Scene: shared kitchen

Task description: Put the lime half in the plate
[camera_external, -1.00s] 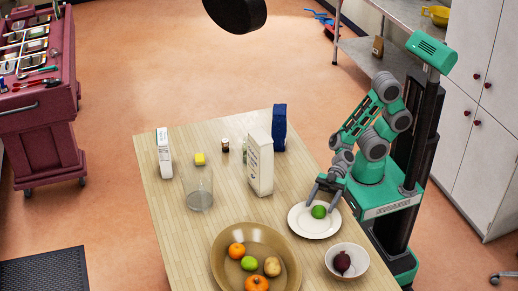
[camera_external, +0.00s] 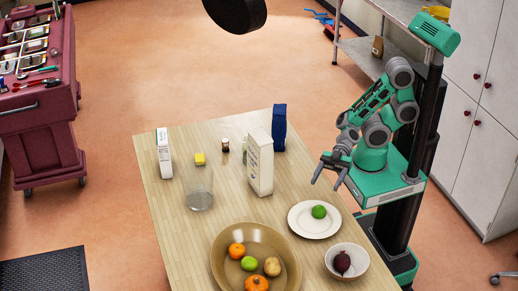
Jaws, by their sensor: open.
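The green lime half (camera_external: 319,212) rests on the white plate (camera_external: 303,226), a little right of the plate's middle. The plate lies on the wooden table near its right edge. My gripper (camera_external: 325,184) is open and empty. It is raised above the table's right edge, behind the plate in the picture, and apart from the lime half.
A large brown bowl (camera_external: 222,268) with several fruits stands at the table's front. A white bowl (camera_external: 334,267) holds a dark round item (camera_external: 342,262). A white carton (camera_external: 260,165), a blue box (camera_external: 279,128) and a clear glass (camera_external: 199,190) stand farther back.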

